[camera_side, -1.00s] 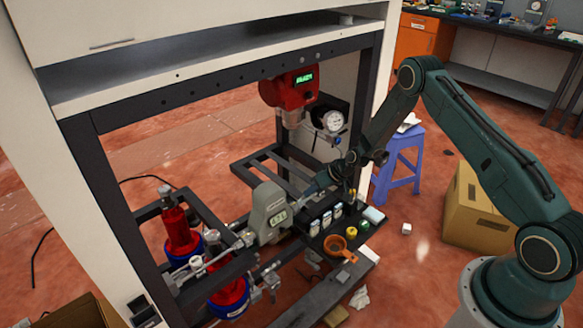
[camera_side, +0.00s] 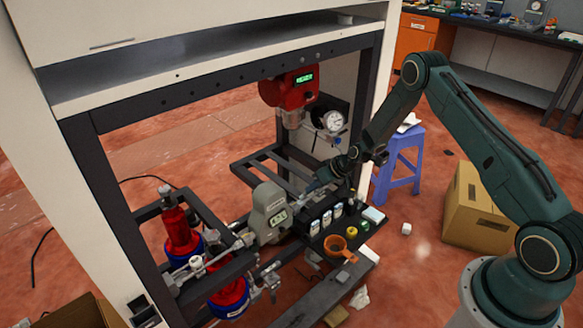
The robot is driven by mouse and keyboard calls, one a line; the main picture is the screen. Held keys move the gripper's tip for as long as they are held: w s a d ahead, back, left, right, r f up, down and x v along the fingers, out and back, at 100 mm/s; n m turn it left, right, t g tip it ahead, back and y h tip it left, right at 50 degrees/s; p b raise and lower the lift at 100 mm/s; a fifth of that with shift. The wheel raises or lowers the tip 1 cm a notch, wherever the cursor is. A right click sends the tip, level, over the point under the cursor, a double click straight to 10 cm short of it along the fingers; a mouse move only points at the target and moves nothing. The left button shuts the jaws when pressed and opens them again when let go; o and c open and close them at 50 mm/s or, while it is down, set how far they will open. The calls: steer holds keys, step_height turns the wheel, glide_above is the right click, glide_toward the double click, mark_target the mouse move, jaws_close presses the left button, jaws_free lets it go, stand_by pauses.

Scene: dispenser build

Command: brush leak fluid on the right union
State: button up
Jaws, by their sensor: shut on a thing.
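My gripper (camera_side: 316,184) is above the small black tray (camera_side: 318,236), pointing down and left toward the grey meter (camera_side: 268,211). It is shut on a slim thing that fits the brush, but it is too small here to make out clearly. The grey meter with a small display sits in the pipe run to the left of the tray. The right union is too small to pick out; the meter's right side is close to my gripper and partly hidden. I cannot tell whether the brush touches anything.
The tray holds several small bottles (camera_side: 327,218), a yellow-topped pot (camera_side: 351,231), a green one (camera_side: 364,225) and an orange cup (camera_side: 336,244). Red cylinders (camera_side: 178,230) stand left. The dark frame post (camera_side: 369,95) is close behind my arm.

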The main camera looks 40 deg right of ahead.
steer(key=shift+r, duration=2.4)
steer(key=shift+a+r, duration=0.1)
steer(key=shift+s+a+r, duration=0.15)
steer(key=shift+a+r, duration=0.2)
steer(key=shift+r, duration=0.1)
steer(key=s+a+r+m+h, duration=0.3)
steer(key=s+a+r, duration=0.6)
steer(key=r, duration=0.5)
steer(key=shift+s+a+m+t, duration=0.35)
steer(key=shift+s+m, duration=0.55)
steer(key=shift+s, duration=0.45)
